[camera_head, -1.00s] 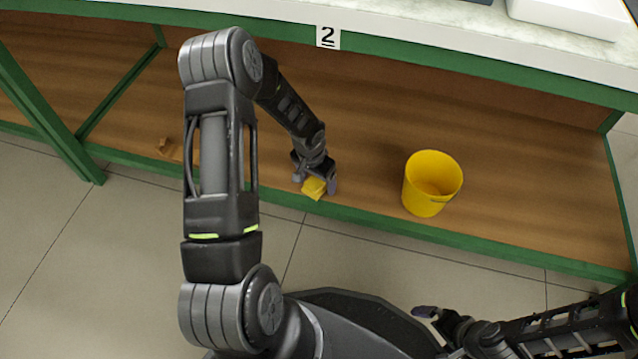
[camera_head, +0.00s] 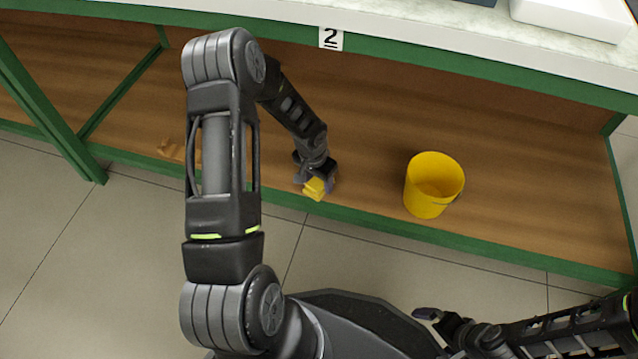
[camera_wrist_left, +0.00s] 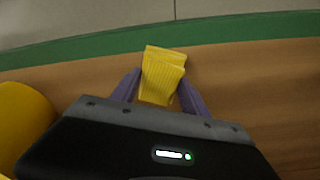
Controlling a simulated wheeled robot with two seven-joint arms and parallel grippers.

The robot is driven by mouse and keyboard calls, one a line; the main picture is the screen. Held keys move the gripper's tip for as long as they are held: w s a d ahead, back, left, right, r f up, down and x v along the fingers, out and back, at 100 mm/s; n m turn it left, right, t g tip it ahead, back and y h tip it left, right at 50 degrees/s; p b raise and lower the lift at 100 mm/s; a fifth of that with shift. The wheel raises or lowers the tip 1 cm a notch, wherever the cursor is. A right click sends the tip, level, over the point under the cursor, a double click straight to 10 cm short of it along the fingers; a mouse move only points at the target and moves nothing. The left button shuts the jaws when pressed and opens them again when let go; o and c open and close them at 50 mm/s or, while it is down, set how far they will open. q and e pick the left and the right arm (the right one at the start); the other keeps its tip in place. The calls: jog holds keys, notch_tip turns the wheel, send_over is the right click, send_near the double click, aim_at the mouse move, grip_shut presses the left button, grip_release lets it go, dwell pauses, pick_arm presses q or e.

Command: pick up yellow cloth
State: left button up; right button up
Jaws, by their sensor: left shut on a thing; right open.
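The yellow cloth (camera_head: 315,189) is a small folded, ribbed piece at the front edge of the wooden shelf. My left gripper (camera_head: 317,184) is shut on it, and its fingers cover part of the cloth. In the left wrist view the cloth (camera_wrist_left: 162,77) stands out between the two purple-grey fingers of the left gripper (camera_wrist_left: 158,92). I cannot tell whether the cloth still touches the shelf. My right gripper (camera_head: 428,319) is at the lower right, away from the shelf, open and empty.
A yellow bucket (camera_head: 420,188) stands on the shelf (camera_head: 520,185) to the right of the cloth; it also shows at the left of the wrist view (camera_wrist_left: 22,115). A green rail (camera_head: 370,221) runs along the shelf's front.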

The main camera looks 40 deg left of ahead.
aim_at(319, 181)
pick_arm(q)
jog(key=c, duration=0.4)
jog(key=shift+o, duration=0.2)
jog(key=shift+r, duration=0.1)
jog(key=shift+r+p, duration=0.3)
jog(key=shift+r, duration=0.05)
notch_tip(319, 181, up, 3)
jog(key=shift+f+p, duration=0.1)
jog(key=shift+p, duration=0.85)
jog(key=s+a+p, duration=0.1)
jog(key=s+a, duration=0.1)
jog(key=a, duration=0.3)
jog(key=s+a+p, duration=0.1)
jog(key=a+p, duration=0.1)
jog(key=a, duration=0.3)
jog(key=s+a+p, duration=0.1)
jog(key=s+a, duration=0.1)
jog(key=a, duration=0.4)
jog(key=shift+s, duration=0.3)
jog(key=shift+s+a+f+p, duration=0.15)
jog(key=shift+a+p, duration=0.15)
jog(key=shift+a, duration=0.2)
